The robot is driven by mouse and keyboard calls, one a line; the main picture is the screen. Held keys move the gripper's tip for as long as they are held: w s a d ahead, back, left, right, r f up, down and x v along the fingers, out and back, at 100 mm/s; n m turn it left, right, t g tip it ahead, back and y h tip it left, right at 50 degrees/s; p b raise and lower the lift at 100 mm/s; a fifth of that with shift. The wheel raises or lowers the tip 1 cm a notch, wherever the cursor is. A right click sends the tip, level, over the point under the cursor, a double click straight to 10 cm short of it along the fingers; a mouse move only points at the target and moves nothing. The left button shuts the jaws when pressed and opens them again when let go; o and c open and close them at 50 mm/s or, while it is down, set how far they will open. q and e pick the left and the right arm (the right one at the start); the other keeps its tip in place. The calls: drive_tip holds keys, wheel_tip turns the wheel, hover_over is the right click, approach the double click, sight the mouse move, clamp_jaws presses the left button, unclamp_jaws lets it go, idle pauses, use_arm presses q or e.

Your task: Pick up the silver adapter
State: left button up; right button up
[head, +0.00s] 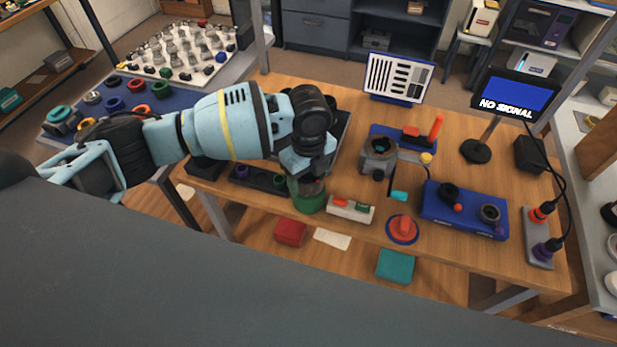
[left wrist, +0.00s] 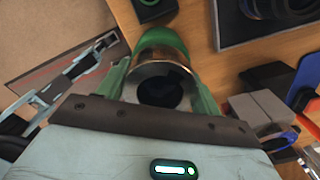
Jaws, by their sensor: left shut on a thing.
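The silver adapter (left wrist: 140,72) is a short metal cylinder with a dark round opening, seen close up in the left wrist view. A green round holder (left wrist: 162,38) curves behind it. In the head view the green holder (head: 309,204) stands near the table's front edge, and the adapter is mostly hidden by my left gripper (head: 305,182). My left gripper points down over the holder and is shut on the adapter. I cannot tell whether the adapter still touches the holder. My right gripper is not in view.
A grey device (head: 378,157), a red knob (head: 402,229) and a blue box (head: 463,212) are farther right. A monitor (head: 517,94) stands at the back right.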

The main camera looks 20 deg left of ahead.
sight(309, 175)
use_arm(q)
drive_tip(key=shift+c, duration=0.8)
drive_tip(key=shift+r, duration=0.55)
wheel_tip(309, 175, up, 2)
drive_tip(key=shift+r, duration=0.1)
drive_tip(key=shift+s+a+r, duration=0.2)
drive_tip(key=shift+s+a, duration=0.1)
drive_tip(key=shift+s, duration=0.2)
drive_tip(key=s+a+r, duration=0.1)
drive_tip(key=s+a, duration=0.6)
drive_tip(key=s, duration=0.6)
drive_tip(key=shift+r+p, duration=0.15)
drive_tip(key=shift+p, duration=0.25)
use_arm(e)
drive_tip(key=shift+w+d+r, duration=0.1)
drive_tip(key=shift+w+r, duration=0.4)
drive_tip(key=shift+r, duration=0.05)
